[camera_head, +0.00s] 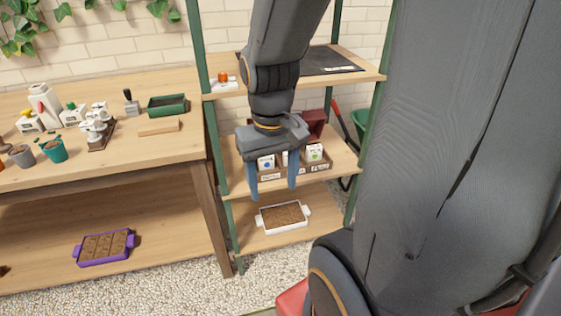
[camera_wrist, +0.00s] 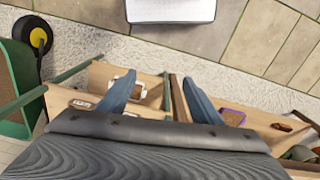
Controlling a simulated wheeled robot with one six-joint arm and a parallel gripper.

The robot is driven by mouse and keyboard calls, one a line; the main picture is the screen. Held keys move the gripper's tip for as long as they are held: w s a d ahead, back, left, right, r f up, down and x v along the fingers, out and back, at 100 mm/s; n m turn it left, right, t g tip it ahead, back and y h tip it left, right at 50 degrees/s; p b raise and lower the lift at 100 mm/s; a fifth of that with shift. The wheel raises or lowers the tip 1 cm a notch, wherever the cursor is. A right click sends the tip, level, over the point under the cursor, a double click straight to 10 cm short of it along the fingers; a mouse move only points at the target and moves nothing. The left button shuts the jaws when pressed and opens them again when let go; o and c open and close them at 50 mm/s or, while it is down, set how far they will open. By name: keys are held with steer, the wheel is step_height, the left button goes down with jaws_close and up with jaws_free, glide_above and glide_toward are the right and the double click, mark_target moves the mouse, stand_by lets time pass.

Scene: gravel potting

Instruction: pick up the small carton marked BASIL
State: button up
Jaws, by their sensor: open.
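Small white cartons stand in low cardboard boxes on the middle shelf. One carton with a blue mark (camera_head: 265,162) shows between my fingers, and one with a green mark (camera_head: 315,152) stands to the right. The print is too small to read, so I cannot tell which carton is marked BASIL. My gripper (camera_head: 272,191) is open and empty, pointing down in front of these cartons and partly hiding them. Its two blue fingers also show apart in the wrist view (camera_wrist: 158,82), with no carton between them.
A white tray of soil (camera_head: 284,217) sits on the low shelf. A workbench (camera_head: 180,142) at left holds bottles, pots and more cartons. Green shelf posts (camera_head: 214,140) flank the shelves. A purple tray (camera_head: 104,248) lies under the bench. A green barrow (camera_wrist: 18,75) shows in the wrist view.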

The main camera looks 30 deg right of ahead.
steer(key=shift+o, duration=1)
steer(key=w+d+p, duration=0.1)
steer(key=w+d, duration=0.3)
steer(key=w, duration=0.1)
steer(key=shift+d+f+t+h, duration=0.15)
steer(key=shift+f+t+h, duration=0.15)
steer(key=shift+f+t, duration=0.1)
steer(key=t+p, duration=0.5)
steer(key=t, duration=0.1)
glide_above(266, 161)
steer(key=s, duration=0.3)
step_height(266, 161, down, 13)
steer(key=shift+n, duration=0.3)
steer(key=shift+p+x, duration=0.4)
steer(key=shift+x, duration=2.5)
steer(key=shift+s+d+f, duration=0.1)
steer(key=shift+s, duration=0.05)
steer(key=shift+c, duration=0.3)
steer(key=c, duration=1.1)
